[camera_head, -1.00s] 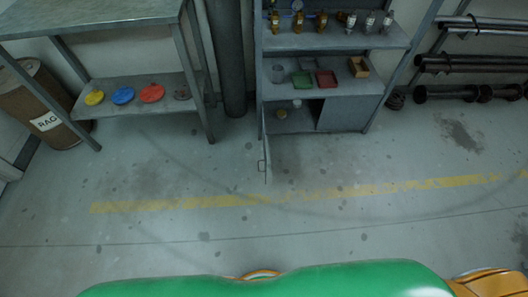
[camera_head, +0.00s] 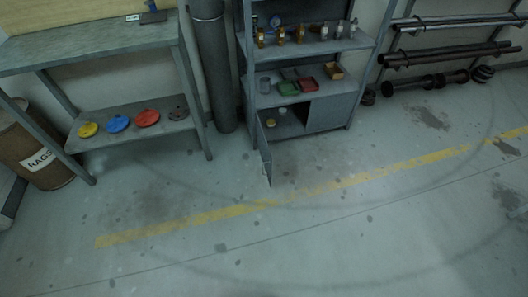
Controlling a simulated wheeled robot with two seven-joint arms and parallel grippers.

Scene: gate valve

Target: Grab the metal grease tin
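A grey metal cabinet (camera_head: 318,113) stands against the back wall with its lower left door (camera_head: 265,155) swung open. Inside the lower compartment are two small round items, a yellowish one (camera_head: 271,123) and a pale one (camera_head: 283,111). A grey cylinder (camera_head: 264,85) stands on the shelf above, at its left end. Any of these could be the grease tin; they are too small to tell which. Neither of my grippers is in view.
Green (camera_head: 288,89) and red (camera_head: 306,84) trays and a wooden box (camera_head: 333,71) share the middle shelf. Valves stand above. A workbench (camera_head: 95,45) with coloured discs and a rags drum (camera_head: 38,150) are left. Pipes (camera_head: 450,58) hang right. The floor in front is clear.

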